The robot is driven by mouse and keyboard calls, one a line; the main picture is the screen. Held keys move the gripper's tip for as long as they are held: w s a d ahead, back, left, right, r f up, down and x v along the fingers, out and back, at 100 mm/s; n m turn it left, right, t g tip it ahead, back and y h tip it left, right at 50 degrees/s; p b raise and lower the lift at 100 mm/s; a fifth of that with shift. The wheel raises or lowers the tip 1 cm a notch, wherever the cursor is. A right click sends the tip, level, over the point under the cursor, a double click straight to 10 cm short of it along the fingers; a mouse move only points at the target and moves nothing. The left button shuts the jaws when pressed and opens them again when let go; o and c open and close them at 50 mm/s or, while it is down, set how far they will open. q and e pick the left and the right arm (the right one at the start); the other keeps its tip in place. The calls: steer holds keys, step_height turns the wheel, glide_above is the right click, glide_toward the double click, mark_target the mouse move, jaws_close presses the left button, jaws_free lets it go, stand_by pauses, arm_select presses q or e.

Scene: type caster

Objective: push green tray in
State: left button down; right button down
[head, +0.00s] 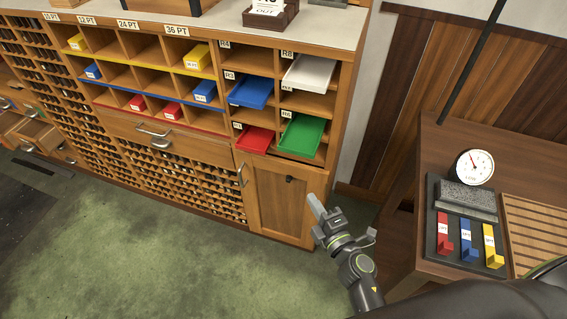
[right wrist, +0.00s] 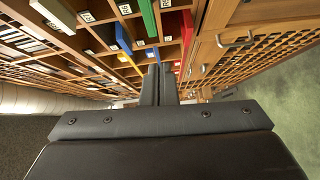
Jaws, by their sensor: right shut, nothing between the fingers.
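The green tray (head: 302,134) sits in the lower right compartment of the wooden cabinet and sticks out past its front. It also shows as a green strip at the top of the right wrist view (right wrist: 148,18). My right gripper (head: 315,203) is shut and empty, below and to the right of the green tray, in front of the cabinet door and apart from the tray. Its closed fingers (right wrist: 158,82) point toward the cabinet in the right wrist view. My left gripper is not in view.
A white tray (head: 308,73) sits above the green one. A blue tray (head: 251,92) and a red tray (head: 254,139) are to its left. A brown table (head: 450,145) with a dial and coloured blocks stands at right. The green floor (head: 200,270) is clear.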

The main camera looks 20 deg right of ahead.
mark_target(308, 154)
steer(key=shift+n, duration=0.6)
steer(key=w, duration=0.4)
steer(key=w+r, duration=0.1)
steer(key=w, duration=0.8)
steer(key=shift+a+r, duration=0.3)
steer(key=shift+a, duration=0.05)
steer(key=shift+w+d, duration=0.15)
steer(key=shift+w, duration=0.1)
steer(key=w+d, duration=0.2)
steer(key=w, duration=0.2)
steer(key=shift+w+d+b, duration=0.1)
steer(key=shift+d+b, duration=0.3)
steer(key=shift+r, duration=0.15)
